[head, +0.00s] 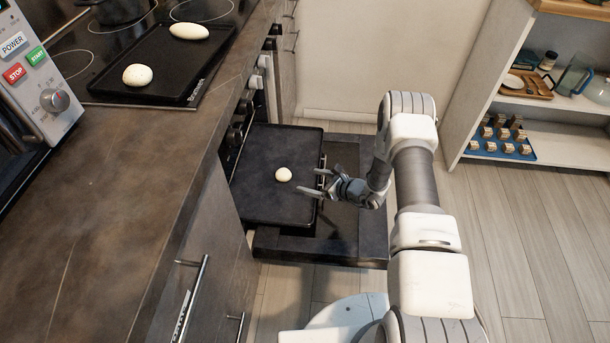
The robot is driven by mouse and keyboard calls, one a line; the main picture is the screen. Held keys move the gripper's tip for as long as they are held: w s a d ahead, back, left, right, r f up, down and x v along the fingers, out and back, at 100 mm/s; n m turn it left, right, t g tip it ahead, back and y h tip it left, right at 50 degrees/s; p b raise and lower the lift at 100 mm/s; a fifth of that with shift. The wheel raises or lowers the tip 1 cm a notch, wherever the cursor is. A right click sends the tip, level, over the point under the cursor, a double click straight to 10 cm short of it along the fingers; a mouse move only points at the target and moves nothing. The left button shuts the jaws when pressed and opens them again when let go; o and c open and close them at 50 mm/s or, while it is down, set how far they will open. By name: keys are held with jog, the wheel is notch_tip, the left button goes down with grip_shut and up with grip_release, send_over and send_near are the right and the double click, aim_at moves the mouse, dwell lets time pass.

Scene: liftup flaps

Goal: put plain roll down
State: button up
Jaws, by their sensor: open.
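A small round pale roll (283,174) lies on a black baking tray (262,205) at the open oven below the counter. My gripper (318,183) is open, just to the right of this roll and above the tray's right part, with nothing between its fingers. The fingers appear apart from the roll. On the stove top, a second dark tray (165,75) holds a round roll (137,75) and a longer oval roll (189,31). Which of these is the plain roll I cannot tell for sure.
The lowered oven door (320,248) lies under and around the lower tray. A microwave (35,90) stands on the counter (110,200) at left. A shelf (555,110) with a blue tray (500,143) stands at right. The floor between is clear.

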jog(key=shift+s+d+r, duration=0.15)
jog(key=a+r+n+g+y, duration=0.3)
jog(key=r+n, duration=0.4)
jog(key=r, duration=1.1)
jog(key=s+a+r+n+g+h, duration=0.25)
jog(key=s+r+n, duration=0.5)
jog(key=r, duration=0.65)
jog(key=s+d+r+n+h, duration=0.3)
jog(key=s+d+r+n, duration=0.1)
jog(key=s, duration=0.4)
jog(key=s+d+r+n+t+h, duration=0.1)
jog(key=s+d+r+n+h, duration=0.2)
jog(key=s+r, duration=0.3)
jog(key=s+d+r+n+t+h, duration=0.1)
jog(key=s+d+r+n+h, duration=0.3)
jog(key=s, duration=0.7)
jog(key=shift+s+d+r+n, duration=0.2)
jog(key=shift+d+r+n, duration=0.25)
jog(key=shift+r, duration=0.2)
jog(key=shift+t, duration=0.25)
